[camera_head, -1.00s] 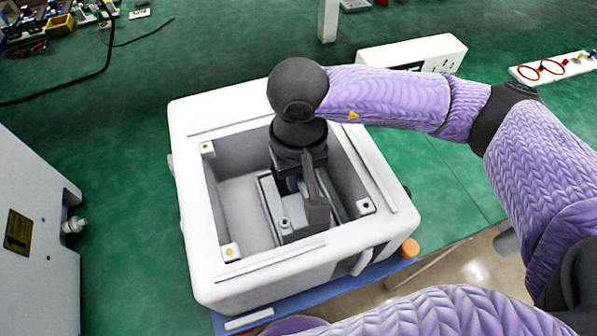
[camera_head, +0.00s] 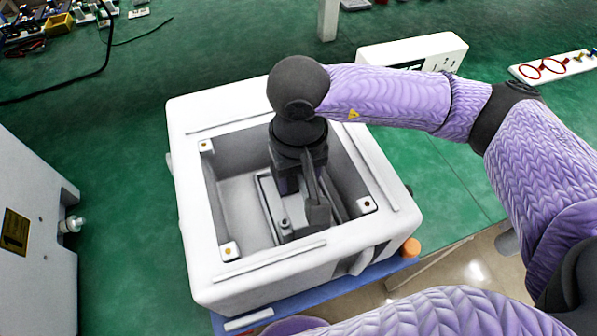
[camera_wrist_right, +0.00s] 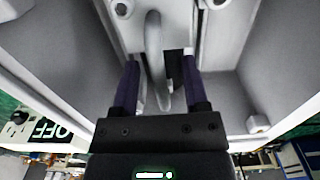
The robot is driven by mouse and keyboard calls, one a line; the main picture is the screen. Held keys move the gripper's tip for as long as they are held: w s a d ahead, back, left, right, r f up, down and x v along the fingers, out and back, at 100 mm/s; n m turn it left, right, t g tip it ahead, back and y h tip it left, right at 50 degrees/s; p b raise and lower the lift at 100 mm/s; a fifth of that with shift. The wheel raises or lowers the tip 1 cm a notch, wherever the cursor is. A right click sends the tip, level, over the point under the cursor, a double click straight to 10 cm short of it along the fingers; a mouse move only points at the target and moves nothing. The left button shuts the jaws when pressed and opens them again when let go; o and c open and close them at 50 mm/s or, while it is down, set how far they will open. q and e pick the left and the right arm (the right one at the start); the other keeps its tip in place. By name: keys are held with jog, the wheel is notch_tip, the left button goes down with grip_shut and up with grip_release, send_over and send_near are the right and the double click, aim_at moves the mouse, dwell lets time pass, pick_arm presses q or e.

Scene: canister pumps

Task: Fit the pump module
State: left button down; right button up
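The white open-topped housing (camera_head: 185,200) stands on the green bench. A grey module (camera_head: 288,228) sits low inside its cavity, partly hidden by my right arm. My right gripper (camera_head: 316,215) reaches down into the cavity over the module. In the right wrist view, its two dark fingers (camera_wrist_right: 160,82) are apart on either side of a curved grey handle (camera_wrist_right: 153,50), with a gap visible beside the handle. The light grey top of the module (camera_wrist_right: 190,22) shows beyond the fingers. The module's underside is hidden. My left gripper is not in view.
A white cabinet (camera_head: 35,240) with a side fitting stands at the left. A white box with a display (camera_head: 415,48) is behind my arm. A white board with red rings (camera_head: 540,72) lies at the far right. An orange cap (camera_head: 411,247) is by the housing's front right.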

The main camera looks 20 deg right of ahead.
notch_tip(320, 180, up, 10)
jog(key=shift+p, duration=0.9)
